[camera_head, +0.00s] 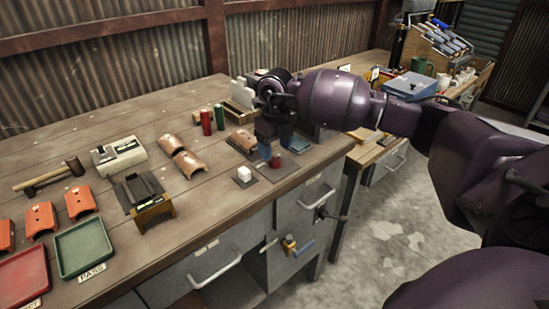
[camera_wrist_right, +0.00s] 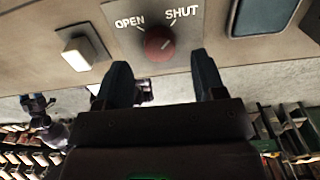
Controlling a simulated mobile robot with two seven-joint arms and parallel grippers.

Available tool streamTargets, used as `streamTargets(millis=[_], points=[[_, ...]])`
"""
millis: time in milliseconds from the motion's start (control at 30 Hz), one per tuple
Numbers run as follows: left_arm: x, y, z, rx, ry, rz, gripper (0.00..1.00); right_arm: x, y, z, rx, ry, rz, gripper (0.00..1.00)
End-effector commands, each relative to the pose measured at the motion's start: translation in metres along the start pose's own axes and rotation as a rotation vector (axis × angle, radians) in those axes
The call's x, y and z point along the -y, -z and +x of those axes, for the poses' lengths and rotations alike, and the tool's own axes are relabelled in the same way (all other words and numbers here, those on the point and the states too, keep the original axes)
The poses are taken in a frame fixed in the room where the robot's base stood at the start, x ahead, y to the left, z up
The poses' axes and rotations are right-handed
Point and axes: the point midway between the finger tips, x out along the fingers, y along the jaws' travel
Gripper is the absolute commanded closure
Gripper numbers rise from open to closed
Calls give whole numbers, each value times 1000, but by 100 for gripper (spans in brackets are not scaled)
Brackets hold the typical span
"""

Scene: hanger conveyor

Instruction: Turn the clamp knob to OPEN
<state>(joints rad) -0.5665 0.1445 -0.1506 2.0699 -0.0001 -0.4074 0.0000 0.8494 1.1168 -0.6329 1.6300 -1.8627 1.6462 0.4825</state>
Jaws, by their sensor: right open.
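The clamp knob (camera_wrist_right: 159,42) is a round red knob on a grey plate (camera_wrist_right: 190,42), with white OPEN lettering at its upper left and SHUT at its upper right in the right wrist view. Which word the knob points at is too small to tell. In the head view the red knob (camera_head: 275,161) shows just below my right gripper (camera_head: 277,142). The right gripper is open, and in the wrist view its two dark blue fingers (camera_wrist_right: 160,75) stand on either side of the knob, apart from it. My left gripper is not in view.
A white block on a dark plate (camera_head: 244,173) stands left of the knob. Red and green cylinders (camera_head: 206,122), curved copper-coloured pieces (camera_head: 186,162), a black fixture (camera_head: 143,195) and a green tray (camera_head: 84,247) lie farther left. Drawers (camera_head: 300,225) are below the bench edge.

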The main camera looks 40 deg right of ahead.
Motion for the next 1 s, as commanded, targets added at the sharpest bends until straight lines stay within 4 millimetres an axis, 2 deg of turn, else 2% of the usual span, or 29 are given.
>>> streamTargets(millis=[100, 233, 667, 900, 1000], points=[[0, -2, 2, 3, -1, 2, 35, 0, 0, 19, -3, -1, 0, 37], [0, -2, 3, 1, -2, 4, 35, 0, 0, 30, -2, -1, 0, 37], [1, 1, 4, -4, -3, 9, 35, 0, 0, 36, 1, -1, -1, 37], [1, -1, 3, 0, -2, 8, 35, 0, 0, 36, 1, -1, -1, 73], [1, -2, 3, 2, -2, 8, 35, 0, 0, 36, 1, -1, -1, 86]])
